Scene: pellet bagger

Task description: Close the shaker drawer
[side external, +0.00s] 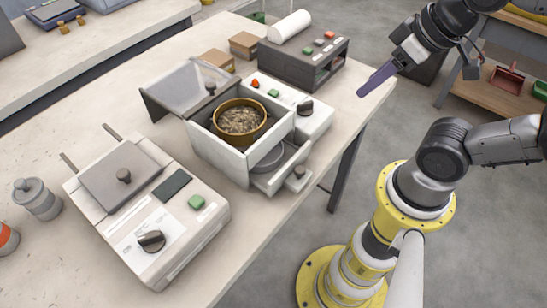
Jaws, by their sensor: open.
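The shaker drawer (274,182) sticks out from the lower front of a white machine (222,152) in the middle of the bench. A round grey pan shows inside the drawer, and a small grey knob (299,171) sits on its front. A brass pot of brownish pellets (240,118) stands in the machine's open top. My gripper (376,80) has purple fingers and is up to the right of the machine, apart from the drawer. It is open with nothing in it; the fingers overlap in this view.
The machine's clear lid (188,90) stands raised behind the pot. A white control box (297,112) with a black dial adjoins it. A second machine (150,205) stands front left. A dark box (305,62) and small cartons (243,44) are behind. Open floor lies between bench and arm.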

